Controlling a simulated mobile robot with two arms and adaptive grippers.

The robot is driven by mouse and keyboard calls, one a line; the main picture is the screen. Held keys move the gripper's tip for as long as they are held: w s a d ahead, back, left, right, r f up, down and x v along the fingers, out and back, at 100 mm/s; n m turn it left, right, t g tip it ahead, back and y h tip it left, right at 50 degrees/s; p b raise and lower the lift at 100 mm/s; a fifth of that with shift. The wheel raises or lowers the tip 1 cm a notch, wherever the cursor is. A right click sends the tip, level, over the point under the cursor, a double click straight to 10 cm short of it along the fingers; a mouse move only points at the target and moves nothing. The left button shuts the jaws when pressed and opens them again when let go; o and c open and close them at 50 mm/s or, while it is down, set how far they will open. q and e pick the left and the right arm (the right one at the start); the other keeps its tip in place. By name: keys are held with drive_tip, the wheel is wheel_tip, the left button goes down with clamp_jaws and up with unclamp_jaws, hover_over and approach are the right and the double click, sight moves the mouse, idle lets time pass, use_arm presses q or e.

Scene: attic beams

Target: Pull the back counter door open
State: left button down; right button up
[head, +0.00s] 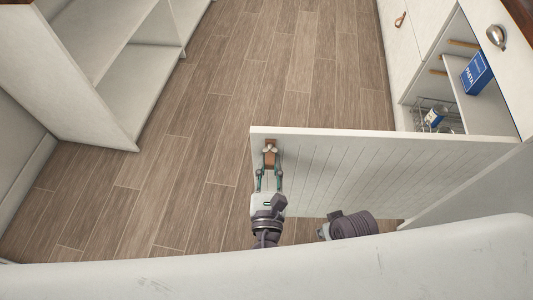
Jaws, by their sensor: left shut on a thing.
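The back counter door (380,165) is a white grooved panel. It stands swung well out from the white counter at the right, with the cabinet inside (490,105) showing. A small brown handle (270,147) sits near the door's free left end. My left gripper (269,167) is at this handle with its fingers shut on it. The left arm partly covers the door's lower left corner.
In the cabinet are a blue pasta box (476,73) on a shelf and a blue-and-white container (435,117) by a wire rack. An empty white shelf unit (110,110) stands at the left. The wood floor (240,75) between is clear.

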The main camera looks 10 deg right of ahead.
use_arm(q)
drive_tip(key=shift+s, duration=0.15)
use_arm(e)
drive_tip(key=shift+s+f, duration=0.1)
drive_tip(key=shift+s, duration=0.25)
use_arm(q)
drive_tip(key=c, duration=1)
unclamp_jaws()
use_arm(e)
drive_tip(key=shift+w, duration=0.2)
use_arm(q)
drive_tip(key=shift+s, duration=0.1)
use_arm(e)
drive_tip(key=shift+w+d, duration=0.1)
drive_tip(key=shift+w, duration=0.05)
use_arm(q)
drive_tip(key=s+a, duration=0.1)
drive_tip(key=s, duration=1)
drive_tip(key=shift+s+a, duration=0.35)
drive_tip(key=shift+s, duration=0.05)
drive_tip(key=shift+f, duration=0.1)
